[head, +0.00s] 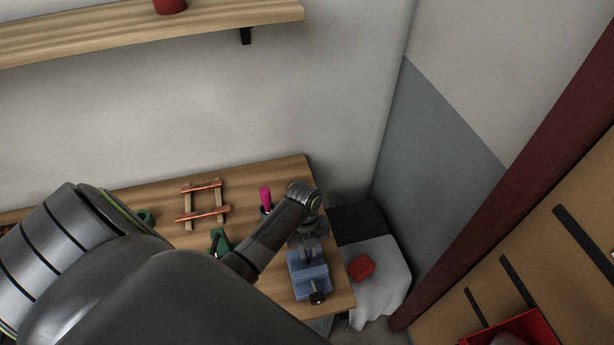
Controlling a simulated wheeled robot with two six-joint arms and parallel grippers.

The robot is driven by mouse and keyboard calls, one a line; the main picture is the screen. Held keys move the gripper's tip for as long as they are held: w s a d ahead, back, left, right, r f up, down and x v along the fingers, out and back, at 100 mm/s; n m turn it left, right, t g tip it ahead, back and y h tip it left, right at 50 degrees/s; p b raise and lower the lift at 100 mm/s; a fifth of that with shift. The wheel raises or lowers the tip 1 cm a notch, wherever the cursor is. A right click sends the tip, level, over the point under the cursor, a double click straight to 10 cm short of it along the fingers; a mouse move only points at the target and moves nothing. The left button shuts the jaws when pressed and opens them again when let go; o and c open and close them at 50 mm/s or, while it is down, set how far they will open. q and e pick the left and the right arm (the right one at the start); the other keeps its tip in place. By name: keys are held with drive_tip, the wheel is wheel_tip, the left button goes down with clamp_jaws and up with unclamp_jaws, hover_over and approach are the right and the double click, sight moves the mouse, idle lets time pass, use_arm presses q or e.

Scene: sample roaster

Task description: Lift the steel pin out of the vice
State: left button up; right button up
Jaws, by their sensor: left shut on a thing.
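The blue vice (311,284) stands near the right end of the wooden bench, with its dark screw handle toward the front. My left arm reaches in from the left, and its gripper (309,246) points down at the vice jaws. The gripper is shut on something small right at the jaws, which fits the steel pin. The pin itself is hidden by the gripper or too small to make out. I cannot tell whether it is clear of the jaws. My right gripper is out of view.
On the bench (285,172) are a wooden frame with copper rods (203,203), a magenta-handled item (265,198) and a green object (220,240) close to my arm. A red block (361,266) lies on white cloth beyond the bench's right edge. A wall shelf (210,20) hangs above.

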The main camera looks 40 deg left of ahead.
use_arm(q)
drive_tip(key=shift+r+p, duration=1.25)
drive_tip(key=shift+r, duration=0.3)
drive_tip(key=shift+r+p, duration=0.9)
drive_tip(key=shift+r, duration=0.25)
drive_tip(key=shift+f, duration=0.1)
